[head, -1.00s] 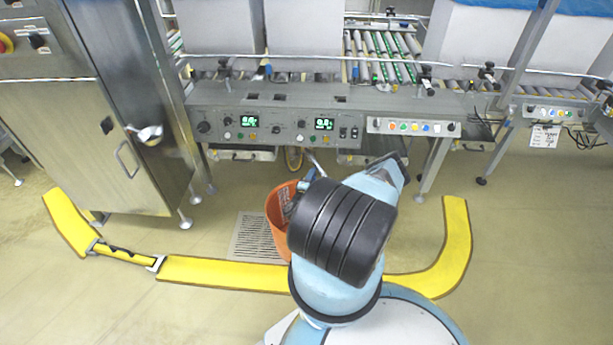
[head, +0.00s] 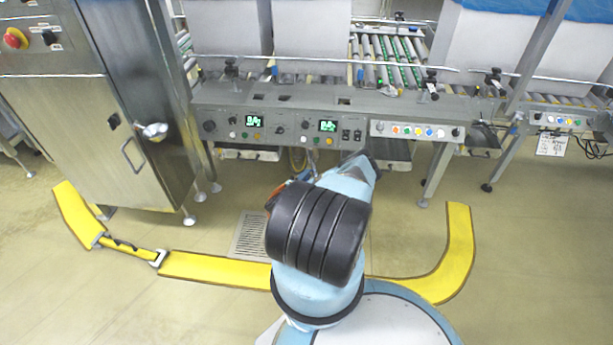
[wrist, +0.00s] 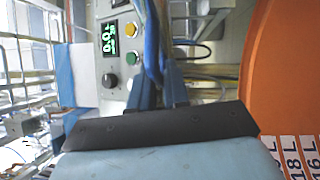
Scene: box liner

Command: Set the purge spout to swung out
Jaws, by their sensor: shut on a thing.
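The purge spout shows in the head view only as a short pale tube (head: 313,165) under the control panel; its outlet is hidden behind my arm. In the wrist view my gripper (wrist: 158,75) has its blue fingers pointing toward the panel. They are shut on a narrow part that seems to belong to the spout, and its outline is hard to make out. In the head view my gripper is hidden behind the dark link of my arm. I cannot tell the spout's angle.
An orange bucket (wrist: 278,75) with litre marks is close on the right in the wrist view. The control panel (head: 285,128) has displays, knobs and buttons. A yellow floor barrier (head: 215,270) runs in front. A steel cabinet (head: 90,140) stands left.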

